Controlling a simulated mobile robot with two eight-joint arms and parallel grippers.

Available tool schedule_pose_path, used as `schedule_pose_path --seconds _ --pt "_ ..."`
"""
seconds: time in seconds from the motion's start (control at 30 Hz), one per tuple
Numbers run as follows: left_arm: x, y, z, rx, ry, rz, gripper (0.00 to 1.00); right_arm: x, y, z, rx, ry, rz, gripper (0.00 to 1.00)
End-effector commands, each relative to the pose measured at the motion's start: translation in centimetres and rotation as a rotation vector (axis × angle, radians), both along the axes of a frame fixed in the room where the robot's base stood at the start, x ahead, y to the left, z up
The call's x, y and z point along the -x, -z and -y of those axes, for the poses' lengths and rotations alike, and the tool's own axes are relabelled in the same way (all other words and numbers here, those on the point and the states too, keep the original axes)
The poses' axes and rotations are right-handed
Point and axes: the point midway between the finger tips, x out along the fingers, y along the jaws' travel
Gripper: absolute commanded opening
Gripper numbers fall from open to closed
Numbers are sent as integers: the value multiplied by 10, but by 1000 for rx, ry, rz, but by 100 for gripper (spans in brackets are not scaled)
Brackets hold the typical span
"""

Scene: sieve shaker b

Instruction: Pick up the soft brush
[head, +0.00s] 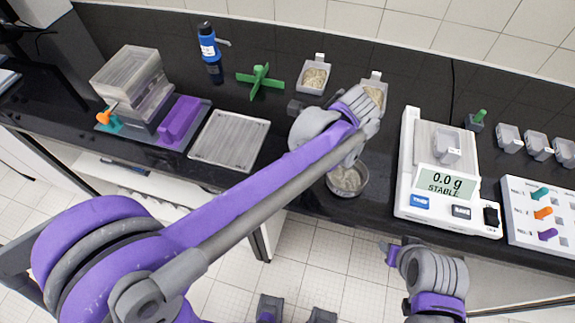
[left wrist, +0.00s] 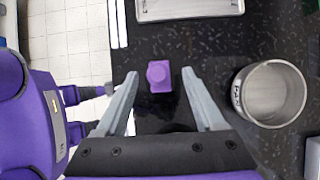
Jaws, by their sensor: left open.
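In the left wrist view, a small purple piece (left wrist: 160,77) with a round knob on top stands on the black bench; it looks like the soft brush's handle seen from above, but no bristles show. My left gripper (left wrist: 160,74) is open above it, with one grey finger to each side and a gap on both sides. I cannot tell how far above it the fingertips are. In the head view my left arm hides this spot and the left fingers. My right gripper (head: 390,256) is off the bench's front edge at lower right; its fingers do not show clearly.
A steel cup (left wrist: 270,93) stands close beside the right finger in the left wrist view; it also shows under my arm (head: 348,180). A flat tray (head: 230,138) lies to the left. The balance (head: 408,170) and pegboard (head: 520,215) stand to the right.

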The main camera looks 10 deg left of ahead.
Motion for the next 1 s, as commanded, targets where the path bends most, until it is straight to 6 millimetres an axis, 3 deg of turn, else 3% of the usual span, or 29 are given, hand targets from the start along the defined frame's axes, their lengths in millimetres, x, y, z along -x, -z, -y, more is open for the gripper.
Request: schedule_pose_path --seconds 0.4,0.7,1.0 --pt "1 43 -25 0 -2 1 70 -1 -2 0 0 0 1 50" --pt "1 48 -27 1 0 1 70 0 -2 0 0 0 1 50" --pt "1 48 -27 1 0 1 16 0 -2 0 0 0 1 50"
